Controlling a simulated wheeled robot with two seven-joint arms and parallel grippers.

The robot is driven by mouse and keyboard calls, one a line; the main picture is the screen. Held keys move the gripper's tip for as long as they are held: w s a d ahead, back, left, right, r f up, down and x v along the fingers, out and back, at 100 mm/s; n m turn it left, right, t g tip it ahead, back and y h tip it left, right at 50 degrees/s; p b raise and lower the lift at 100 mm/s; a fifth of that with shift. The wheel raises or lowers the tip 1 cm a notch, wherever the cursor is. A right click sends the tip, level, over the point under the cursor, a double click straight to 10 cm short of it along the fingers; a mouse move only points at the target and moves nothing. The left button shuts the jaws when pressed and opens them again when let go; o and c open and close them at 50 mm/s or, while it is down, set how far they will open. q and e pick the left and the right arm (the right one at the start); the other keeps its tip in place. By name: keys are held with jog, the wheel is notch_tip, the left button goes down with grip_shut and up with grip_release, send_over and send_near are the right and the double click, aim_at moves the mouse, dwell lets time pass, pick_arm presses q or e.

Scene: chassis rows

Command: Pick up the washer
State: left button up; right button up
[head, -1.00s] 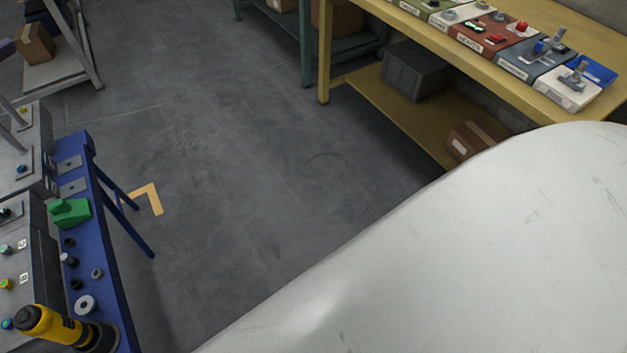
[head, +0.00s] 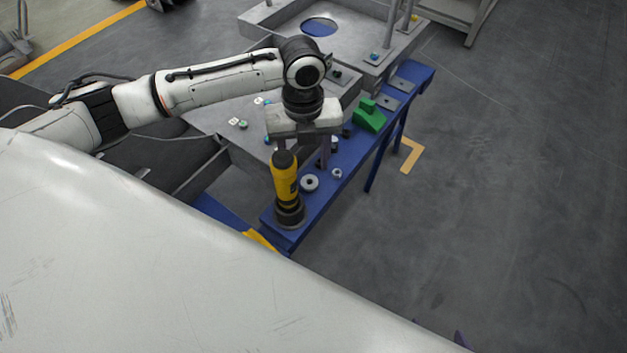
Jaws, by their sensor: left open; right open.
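The washer (head: 310,183) is a pale flat ring with a dark centre hole. It lies on the blue bench (head: 325,193), just right of a yellow and black power tool. My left gripper (head: 304,150) is open above the bench, up-picture from the washer and apart from it. Only a small purple tip of what looks like my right gripper (head: 461,340) shows at the bottom edge, beyond my white body shell, far from the washer.
The yellow tool (head: 285,178) stands upright close to the washer. A small nut (head: 337,174) lies to the washer's right. A green block (head: 369,115) sits further along the bench. A grey chassis fixture (head: 250,105) adjoins the bench. The floor to the right is clear.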

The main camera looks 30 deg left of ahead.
aim_at(310, 184)
pick_arm(q)
jog(key=shift+w+d+f, duration=0.1)
jog(key=shift+f, duration=0.9)
jog(key=shift+w+d+f, duration=0.1)
jog(key=shift+d+f, duration=0.05)
jog(key=shift+f, duration=0.8)
jog(key=shift+w+d+f, duration=0.1)
jog(key=shift+f, duration=0.9)
jog(key=c, duration=1.2)
